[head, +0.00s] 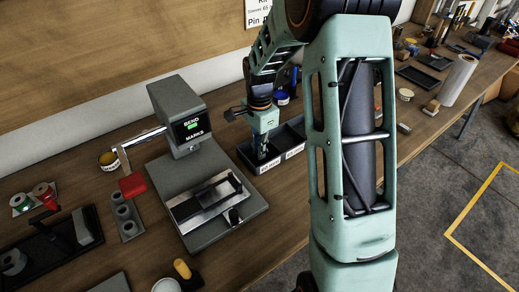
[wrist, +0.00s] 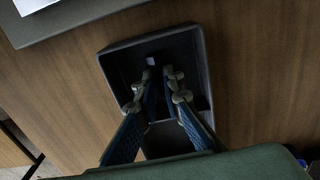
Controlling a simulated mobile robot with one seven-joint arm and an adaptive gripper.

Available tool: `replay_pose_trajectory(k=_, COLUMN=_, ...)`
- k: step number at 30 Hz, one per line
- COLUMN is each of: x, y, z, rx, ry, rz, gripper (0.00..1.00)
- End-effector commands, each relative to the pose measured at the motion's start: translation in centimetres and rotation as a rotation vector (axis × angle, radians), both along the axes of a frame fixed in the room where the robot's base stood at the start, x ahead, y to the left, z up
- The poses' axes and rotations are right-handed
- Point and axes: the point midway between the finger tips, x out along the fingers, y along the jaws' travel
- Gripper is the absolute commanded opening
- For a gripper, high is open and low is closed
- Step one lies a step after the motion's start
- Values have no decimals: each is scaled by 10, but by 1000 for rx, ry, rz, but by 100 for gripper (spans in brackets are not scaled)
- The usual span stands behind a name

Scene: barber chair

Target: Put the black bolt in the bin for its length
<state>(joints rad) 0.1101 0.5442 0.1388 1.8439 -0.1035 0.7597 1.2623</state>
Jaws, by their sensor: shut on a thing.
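A dark bin unit (head: 250,158) with more than one compartment and pale labels on its front stands on the bench, just right of the grey machine. My gripper (head: 262,152) points down into its left compartment. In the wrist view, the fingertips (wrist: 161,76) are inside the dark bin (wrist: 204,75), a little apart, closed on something. The black bolt cannot be made out against the dark bin floor and fingers. A small pale spot shows on the bin floor, just beyond the fingertips.
A red card (head: 132,185) and a grey holed block (head: 126,218) are further left. Bare wood lies before the bin.

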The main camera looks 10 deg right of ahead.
Motion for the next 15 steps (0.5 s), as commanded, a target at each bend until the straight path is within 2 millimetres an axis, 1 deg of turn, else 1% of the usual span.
replay_pose_trajectory(k=2, x=0, y=0, z=-4, rx=0, ry=0, rz=0, gripper=0)
replay_pose_trajectory(k=3, x=0, y=0, z=-3, rx=0, ry=0, rz=0, gripper=10)
replay_pose_trajectory(k=7, x=0, y=0, z=-3, rx=0, ry=0, rz=0, gripper=24)
replay_pose_trajectory(k=15, x=0, y=0, z=-2, rx=0, ry=0, rz=0, gripper=25)
